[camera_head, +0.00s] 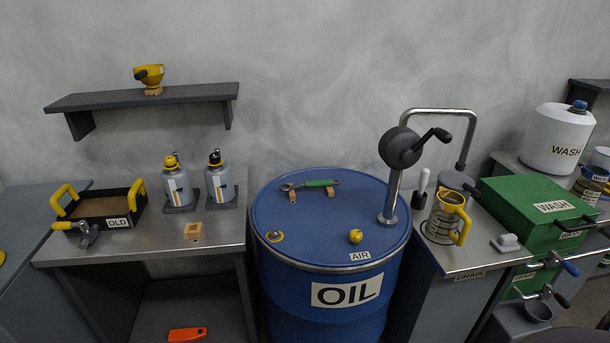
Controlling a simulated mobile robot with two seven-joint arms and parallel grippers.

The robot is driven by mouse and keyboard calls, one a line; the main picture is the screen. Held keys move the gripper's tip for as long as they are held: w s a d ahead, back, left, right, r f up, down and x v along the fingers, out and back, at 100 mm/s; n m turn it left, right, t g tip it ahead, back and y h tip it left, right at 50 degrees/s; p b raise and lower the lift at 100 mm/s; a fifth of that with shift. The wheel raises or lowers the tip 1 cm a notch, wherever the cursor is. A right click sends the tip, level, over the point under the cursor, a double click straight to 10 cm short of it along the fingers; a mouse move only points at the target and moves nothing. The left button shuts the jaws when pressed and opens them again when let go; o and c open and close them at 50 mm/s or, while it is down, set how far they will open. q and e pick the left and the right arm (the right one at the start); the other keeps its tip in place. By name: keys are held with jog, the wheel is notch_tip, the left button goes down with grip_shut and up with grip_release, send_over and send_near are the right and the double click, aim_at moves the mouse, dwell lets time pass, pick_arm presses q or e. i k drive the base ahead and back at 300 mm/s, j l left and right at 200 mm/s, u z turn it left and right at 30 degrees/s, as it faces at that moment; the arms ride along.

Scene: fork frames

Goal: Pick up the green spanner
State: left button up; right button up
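The green spanner (319,183) lies on top of the blue oil drum (333,268), toward the back of its lid. It has a green handle on the right and a grey metal open jaw on the left. It rests across two small wooden blocks, one under each part. Neither of my grippers shows in the head view. Nothing touches the spanner apart from the blocks.
A crank pump (401,148) rises from the drum's right side. A yellow cap (355,236) sits near its front. A metal table (150,235) with two grey bottles and a black tray (104,211) stands left. A green wash box (530,213) stands right.

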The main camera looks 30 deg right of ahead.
aim_at(319, 183)
jog(key=z, duration=1.15)
